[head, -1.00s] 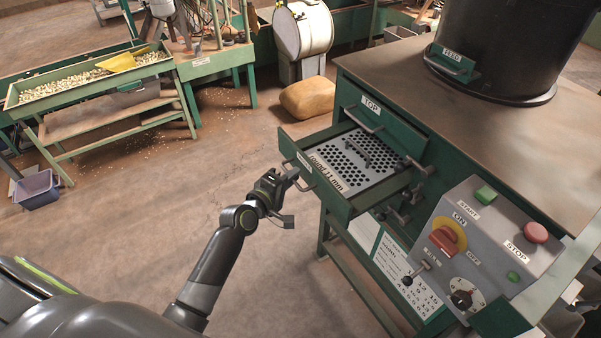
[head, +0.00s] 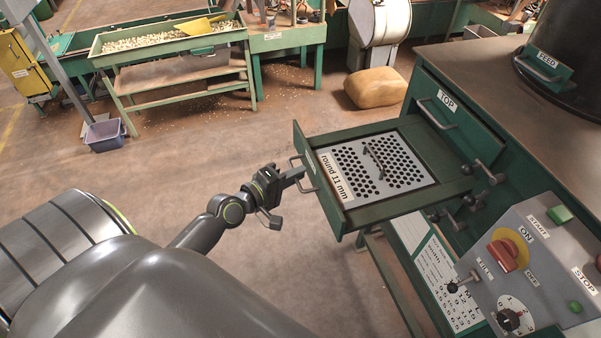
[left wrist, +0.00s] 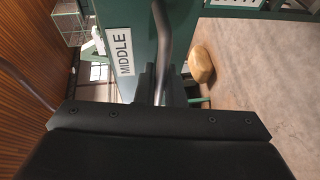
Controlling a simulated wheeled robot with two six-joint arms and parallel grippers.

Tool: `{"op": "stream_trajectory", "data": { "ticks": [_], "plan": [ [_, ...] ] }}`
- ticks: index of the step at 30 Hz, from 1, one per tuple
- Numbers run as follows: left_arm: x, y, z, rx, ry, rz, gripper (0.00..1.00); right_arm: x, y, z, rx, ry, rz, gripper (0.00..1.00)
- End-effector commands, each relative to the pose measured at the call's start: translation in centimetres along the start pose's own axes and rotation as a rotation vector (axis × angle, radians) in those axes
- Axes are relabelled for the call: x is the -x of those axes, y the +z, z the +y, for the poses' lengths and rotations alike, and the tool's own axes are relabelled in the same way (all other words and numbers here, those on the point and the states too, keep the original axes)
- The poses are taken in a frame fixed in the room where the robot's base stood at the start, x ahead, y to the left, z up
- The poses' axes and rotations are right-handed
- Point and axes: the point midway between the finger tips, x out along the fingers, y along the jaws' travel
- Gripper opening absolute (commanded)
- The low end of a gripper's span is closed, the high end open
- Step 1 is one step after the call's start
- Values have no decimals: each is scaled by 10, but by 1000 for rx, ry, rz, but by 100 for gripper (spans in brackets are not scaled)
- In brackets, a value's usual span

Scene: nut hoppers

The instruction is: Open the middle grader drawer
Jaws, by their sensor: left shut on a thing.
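The middle grader drawer (head: 404,206) stands well out of the green cabinet, under the shut drawer labelled TOP (head: 450,113). A perforated plate marked "round 11 mm" (head: 350,190) lies in it. My left gripper (head: 297,173) is at the drawer's front, shut on its bar handle (head: 308,186). In the left wrist view, the handle (left wrist: 163,45) runs down between the fingers (left wrist: 160,88), beside the MIDDLE label (left wrist: 123,52) on the green front. My right gripper is not in view.
A control panel (head: 540,265) with knobs and buttons is at the lower right, near the drawer. A sack (head: 376,88) lies on the floor behind the drawer. A trough table (head: 180,75) stands at the back left. The floor left of the drawer is clear.

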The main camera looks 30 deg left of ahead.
Motion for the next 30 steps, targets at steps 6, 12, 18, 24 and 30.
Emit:
{"op": "stream_trajectory", "data": {
  "ticks": [6, 12, 18, 24, 30],
  "plan": [
    [0, 0, -2, 1, -4, 0, 0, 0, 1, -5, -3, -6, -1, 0],
    [0, 0, -1, 0, -3, 0, 30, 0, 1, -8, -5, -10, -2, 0],
    [0, 0, -1, 0, -1, 0, 30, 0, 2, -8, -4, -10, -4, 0],
    [0, 0, 0, 0, -1, 0, 30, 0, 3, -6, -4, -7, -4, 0],
    [13, 0, -2, -2, -3, 1, 30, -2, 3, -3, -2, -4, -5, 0]
  ]
}}
